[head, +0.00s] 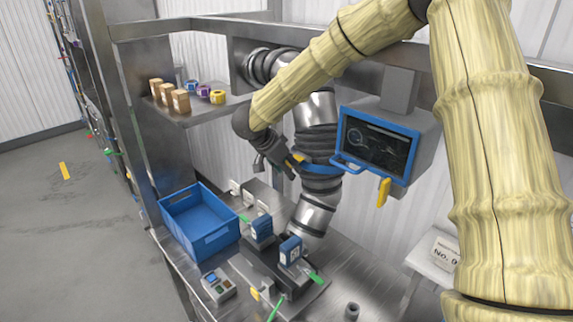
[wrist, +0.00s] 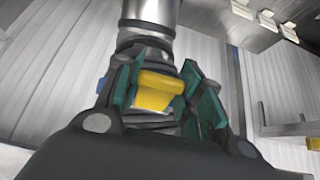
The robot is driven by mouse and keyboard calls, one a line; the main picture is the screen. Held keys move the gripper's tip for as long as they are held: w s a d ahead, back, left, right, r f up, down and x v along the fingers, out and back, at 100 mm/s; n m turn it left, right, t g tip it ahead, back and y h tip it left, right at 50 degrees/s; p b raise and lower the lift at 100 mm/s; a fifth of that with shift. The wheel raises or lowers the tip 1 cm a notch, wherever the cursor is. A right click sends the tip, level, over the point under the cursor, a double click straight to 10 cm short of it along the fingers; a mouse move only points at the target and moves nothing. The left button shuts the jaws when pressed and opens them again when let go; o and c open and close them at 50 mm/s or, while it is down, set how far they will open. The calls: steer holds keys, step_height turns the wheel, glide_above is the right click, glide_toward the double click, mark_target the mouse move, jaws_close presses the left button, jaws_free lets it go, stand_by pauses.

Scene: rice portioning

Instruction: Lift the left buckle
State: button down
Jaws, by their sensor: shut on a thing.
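The left buckle is a small yellow lever (head: 294,160) at the left side of the blue band (head: 322,169) around the silver ribbed duct. In the wrist view the yellow buckle (wrist: 158,92) sits between the green finger pads. My gripper (head: 288,164) reaches it from the left, and its fingers are shut on the buckle. It also shows large in the wrist view (wrist: 160,100). The fingers hide part of the buckle, and I cannot tell its exact tilt. Another yellow lever (head: 384,192) hangs below the screen, to the right of the duct.
A screen with a blue frame (head: 376,148) is right of the duct. A shelf (head: 215,110) with boxes and rolls is at left. An empty-looking blue crate (head: 212,240), a button box (head: 218,287) and blue-topped devices (head: 290,250) stand on the metal bench below.

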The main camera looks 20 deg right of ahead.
steer(key=shift+r, duration=0.1)
steer(key=c, duration=0.9)
jaws_free()
steer(key=v, duration=1.2)
steer(key=shift+c, duration=0.3)
